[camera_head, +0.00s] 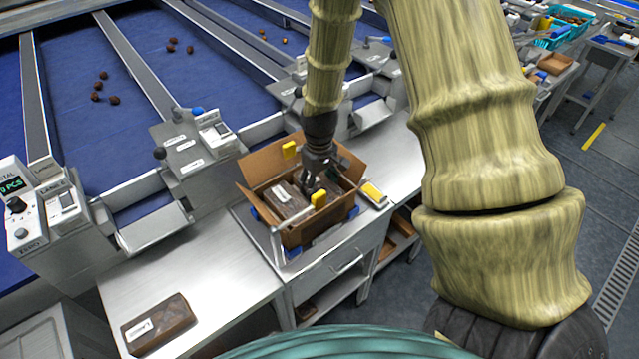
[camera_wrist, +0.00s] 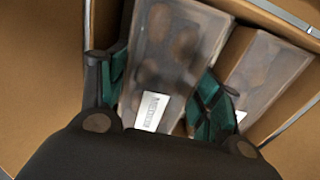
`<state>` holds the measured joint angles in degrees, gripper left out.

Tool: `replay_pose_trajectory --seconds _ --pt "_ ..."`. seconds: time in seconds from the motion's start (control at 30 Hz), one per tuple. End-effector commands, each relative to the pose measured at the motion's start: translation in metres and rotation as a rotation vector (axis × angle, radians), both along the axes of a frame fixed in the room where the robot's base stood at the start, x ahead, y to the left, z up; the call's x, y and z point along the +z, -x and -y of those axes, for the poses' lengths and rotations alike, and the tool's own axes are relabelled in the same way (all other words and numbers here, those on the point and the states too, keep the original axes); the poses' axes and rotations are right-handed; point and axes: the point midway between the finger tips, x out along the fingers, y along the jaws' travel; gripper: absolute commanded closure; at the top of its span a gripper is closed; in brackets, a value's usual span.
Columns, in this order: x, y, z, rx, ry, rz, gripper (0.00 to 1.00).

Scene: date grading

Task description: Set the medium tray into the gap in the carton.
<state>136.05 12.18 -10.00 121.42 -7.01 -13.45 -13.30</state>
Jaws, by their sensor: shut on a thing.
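My gripper (camera_head: 312,182) reaches down into the open cardboard carton (camera_head: 258,168). In the wrist view its green-padded fingers (camera_wrist: 163,85) are shut on a clear-lidded tray of dark dates (camera_wrist: 170,50) with a white label. A second date tray (camera_wrist: 268,72) lies beside it on the right, inside the carton. A strip of bare cardboard shows between the two at the top. The held tray is within the carton's outline; whether it touches the bottom is hidden. In the head view a labelled tray (camera_head: 285,204) shows in the carton, left of my gripper.
Another date tray (camera_head: 160,322) lies on the steel bench (camera_head: 185,275) at front left. A yellow-topped item (camera_head: 373,193) lies right of the carton. Weighing units (camera_head: 190,150) and blue sorting lanes (camera_head: 130,80) stand behind. The carton flaps stand open around my gripper.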

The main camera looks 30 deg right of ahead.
Motion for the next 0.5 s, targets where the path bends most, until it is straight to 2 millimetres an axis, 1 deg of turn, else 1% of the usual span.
replay_pose_trajectory --seconds 0.4,0.43,0.5 --pt "-0.0015 -0.0001 0.0 0.0 0.0 0.0 0.64" --pt "-0.0015 -0.0001 0.0 0.0 0.0 0.0 0.31" --pt "-0.0015 -0.0001 0.0 0.0 0.0 0.0 0.18"
